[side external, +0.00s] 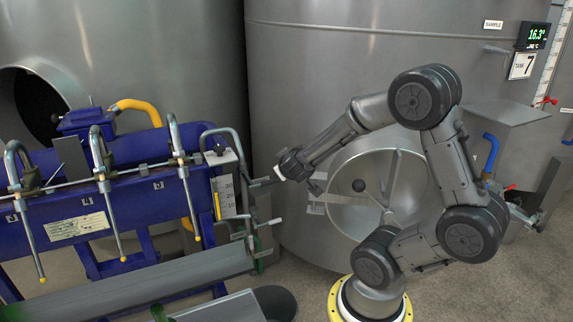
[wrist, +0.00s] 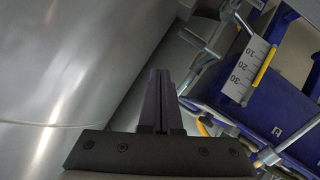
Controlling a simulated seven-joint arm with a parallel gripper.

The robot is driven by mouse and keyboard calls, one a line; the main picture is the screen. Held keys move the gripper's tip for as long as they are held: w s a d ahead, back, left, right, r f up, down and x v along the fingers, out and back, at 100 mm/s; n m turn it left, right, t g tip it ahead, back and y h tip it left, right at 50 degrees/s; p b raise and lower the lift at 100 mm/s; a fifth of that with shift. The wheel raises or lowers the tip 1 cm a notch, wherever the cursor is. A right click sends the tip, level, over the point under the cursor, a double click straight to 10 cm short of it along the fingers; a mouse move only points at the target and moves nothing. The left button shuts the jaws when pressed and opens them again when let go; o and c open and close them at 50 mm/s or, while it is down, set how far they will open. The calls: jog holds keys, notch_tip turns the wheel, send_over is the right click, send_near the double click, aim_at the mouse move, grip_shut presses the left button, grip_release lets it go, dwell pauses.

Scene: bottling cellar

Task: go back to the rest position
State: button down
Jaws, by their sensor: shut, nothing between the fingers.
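My gripper (side external: 262,182) is at the end of my outstretched arm, in front of the large steel tank and just right of the blue filling machine's scale plate in the side view. In the wrist view my gripper (wrist: 160,74) has its two dark fingers together with nothing between them. It is apart from the scale in the wrist view, which shows at the upper right; whether the fingertips clear the machine's metal handle in depth I cannot tell.
The blue machine (side external: 84,222) with bent filling spouts stands at left, its scale plate (side external: 228,196) facing out. A grey roller or trough (side external: 170,281) lies in front. The steel tank (side external: 320,75) with its round hatch (side external: 345,225) stands behind my arm. Floor shows at lower right.

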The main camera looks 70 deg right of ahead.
dwell(0.4)
jog(key=s+a+r+m+t+y, duration=0.1)
jog(key=a+r+m, duration=0.1)
jog(key=a+r, duration=0.75)
jog(key=s+a+f+n+y, duration=0.1)
jog(key=s+a+n+y, duration=0.3)
jog(key=a, duration=0.4)
jog(key=s+a+f+n+g+y, duration=0.1)
jog(key=s+a+n+y, duration=0.3)
jog(key=a, duration=0.4)
jog(key=shift+s+a+y, duration=0.2)
jog(key=shift+s+y, duration=0.7)
jog(key=shift+s, duration=0.35)
